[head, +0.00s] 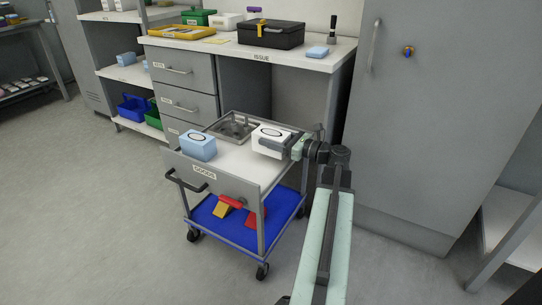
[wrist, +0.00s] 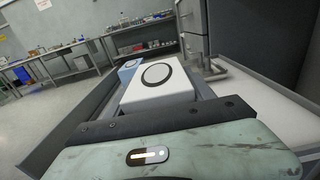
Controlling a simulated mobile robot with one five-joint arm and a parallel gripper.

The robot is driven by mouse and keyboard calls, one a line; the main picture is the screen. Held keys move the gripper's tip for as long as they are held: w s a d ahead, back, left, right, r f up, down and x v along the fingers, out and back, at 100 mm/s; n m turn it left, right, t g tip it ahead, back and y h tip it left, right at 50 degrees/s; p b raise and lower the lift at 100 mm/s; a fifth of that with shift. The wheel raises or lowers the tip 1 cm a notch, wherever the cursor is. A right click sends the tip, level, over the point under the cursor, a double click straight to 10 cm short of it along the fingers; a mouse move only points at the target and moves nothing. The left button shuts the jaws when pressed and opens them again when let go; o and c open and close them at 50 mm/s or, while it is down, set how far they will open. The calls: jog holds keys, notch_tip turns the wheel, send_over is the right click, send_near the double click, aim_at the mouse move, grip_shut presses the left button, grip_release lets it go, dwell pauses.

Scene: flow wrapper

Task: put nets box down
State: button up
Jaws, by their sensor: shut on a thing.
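The nets box (head: 271,130) is white with a dark oval on its top. My gripper (head: 275,143) is shut on it at the right side of the cart's white top (head: 237,157). In the wrist view the nets box (wrist: 158,88) is level with the cart top, just beyond the gripper body. I cannot tell whether its underside touches the surface. A light blue box (head: 198,147) with a similar oval stands on the cart top's left part, and shows behind the nets box in the wrist view (wrist: 128,68).
The cart has a sunken metal tray (head: 233,126) at its back, a front panel labelled GOODS (head: 205,172) and a blue lower shelf (head: 240,222) with red and yellow things. The ISSUE bench (head: 315,62) stands behind, a grey cabinet (head: 440,120) at right. Floor at left is clear.

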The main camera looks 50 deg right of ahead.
notch_tip(320, 180, down, 4)
jog(key=b, duration=0.3)
jog(key=shift+b, duration=0.4)
jog(key=shift+r, duration=0.25)
jog(key=shift+f, duration=0.15)
jog(key=o, duration=1.4)
jog(key=shift+r+p, duration=0.25)
jog(key=shift+p, duration=0.05)
jog(key=v, duration=1.2)
jog(key=shift+s+f, duration=0.1)
jog(key=shift+f, duration=0.05)
